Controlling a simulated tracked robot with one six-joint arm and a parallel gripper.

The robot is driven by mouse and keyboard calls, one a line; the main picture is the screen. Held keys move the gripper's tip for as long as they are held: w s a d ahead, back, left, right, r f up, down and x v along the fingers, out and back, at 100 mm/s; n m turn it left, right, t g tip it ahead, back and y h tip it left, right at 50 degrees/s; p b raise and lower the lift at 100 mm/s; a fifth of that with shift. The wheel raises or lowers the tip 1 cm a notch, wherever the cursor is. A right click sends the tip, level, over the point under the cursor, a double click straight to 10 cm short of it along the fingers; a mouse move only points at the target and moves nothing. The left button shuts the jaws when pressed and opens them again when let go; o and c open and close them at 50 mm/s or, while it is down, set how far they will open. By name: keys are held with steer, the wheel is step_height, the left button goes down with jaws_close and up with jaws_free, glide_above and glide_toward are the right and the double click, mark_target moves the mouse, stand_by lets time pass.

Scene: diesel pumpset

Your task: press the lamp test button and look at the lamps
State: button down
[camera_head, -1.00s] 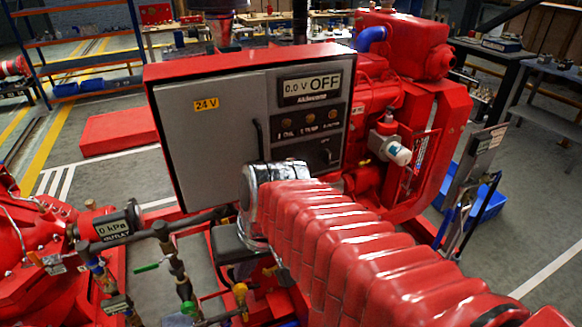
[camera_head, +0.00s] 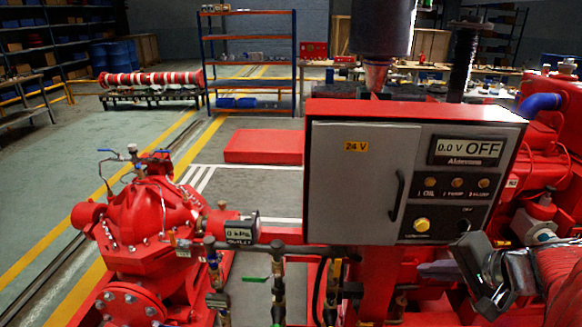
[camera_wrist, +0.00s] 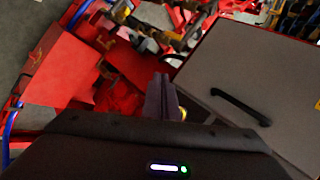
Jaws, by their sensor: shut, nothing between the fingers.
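The control box (camera_head: 360,170) has a grey door and a dark panel on its right. A round yellow button (camera_head: 421,224) sits low on that panel, with a small label beneath it. Three small amber lamps (camera_head: 457,183) form a row above; none looks brightly lit. The display (camera_head: 466,150) above them reads "0.0 V OFF". My gripper (camera_head: 428,268) is below and right of the button, apart from it in the picture. In the wrist view my gripper's fingers (camera_wrist: 163,97) are together and empty, with the grey door (camera_wrist: 255,75) to their right.
A black door handle (camera_head: 397,196) stands out left of the panel. A red pump (camera_head: 145,225) and pipes with an outlet gauge (camera_head: 240,234) are at left. The red engine (camera_head: 555,130) is close on the right. Open floor lies at far left.

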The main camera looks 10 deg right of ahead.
mark_target(422, 226)
steer(key=d, duration=0.2)
steer(key=d+r+h, duration=0.1)
steer(key=shift+s+d+m+t, duration=0.1)
steer(key=shift+s+m+t, duration=0.25)
steer(key=shift+m+t, duration=0.05)
steer(key=shift+w, duration=0.2)
steer(key=w+d, duration=0.2)
steer(key=w, duration=0.6)
steer(key=shift+d, duration=0.2)
steer(key=shift+w+d+r, duration=0.1)
steer(key=shift+w+d, duration=0.15)
steer(key=shift+w, duration=0.6)
stand_by(2.6)
steer(key=shift+s, duration=0.15)
steer(key=shift+s+a, duration=0.2)
steer(key=shift+s, duration=0.45)
steer(key=shift+s, duration=0.1)
